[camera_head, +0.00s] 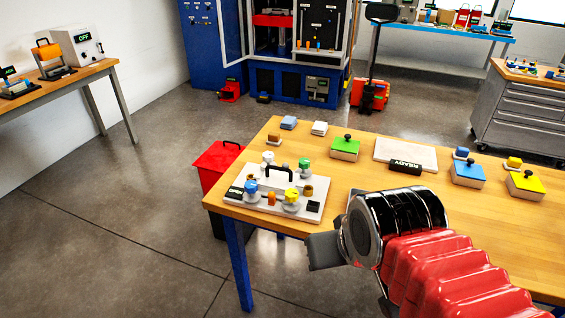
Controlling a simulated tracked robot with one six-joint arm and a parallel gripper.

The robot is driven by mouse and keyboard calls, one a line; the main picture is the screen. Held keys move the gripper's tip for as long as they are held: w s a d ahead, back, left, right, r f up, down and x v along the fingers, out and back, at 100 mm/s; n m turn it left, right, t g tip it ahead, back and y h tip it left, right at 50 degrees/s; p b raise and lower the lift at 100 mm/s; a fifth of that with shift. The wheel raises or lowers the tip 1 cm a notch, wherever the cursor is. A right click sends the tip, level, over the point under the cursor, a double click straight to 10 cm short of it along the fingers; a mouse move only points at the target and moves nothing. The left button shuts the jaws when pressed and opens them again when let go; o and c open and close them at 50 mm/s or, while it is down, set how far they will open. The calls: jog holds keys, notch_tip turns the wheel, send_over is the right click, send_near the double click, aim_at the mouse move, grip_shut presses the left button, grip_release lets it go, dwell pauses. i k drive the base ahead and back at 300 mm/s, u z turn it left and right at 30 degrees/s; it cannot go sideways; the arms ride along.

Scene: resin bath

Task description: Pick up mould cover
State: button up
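I cannot tell for certain which thing is the mould cover. A white board (262,203) lies at the left end of the wooden table, with a white block under a black arched handle (280,170) and several coloured knobs around it. Coloured blocks with black knobs also stand on the table: green (344,150), blue (467,174) and yellow (524,187). My gripper (324,251) is at the table's front edge, right of and nearer than the white board, apart from it.
A white pad (405,152) with a black READY sign (406,167) lies at the table's back. Small blue (288,122) and white (319,128) blocks sit at the far edge. A red bin (214,165) stands left of the table. The table's middle is clear.

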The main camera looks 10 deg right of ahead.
aim_at(277, 179)
jog(key=i, duration=0.95)
jog(key=z, duration=0.05)
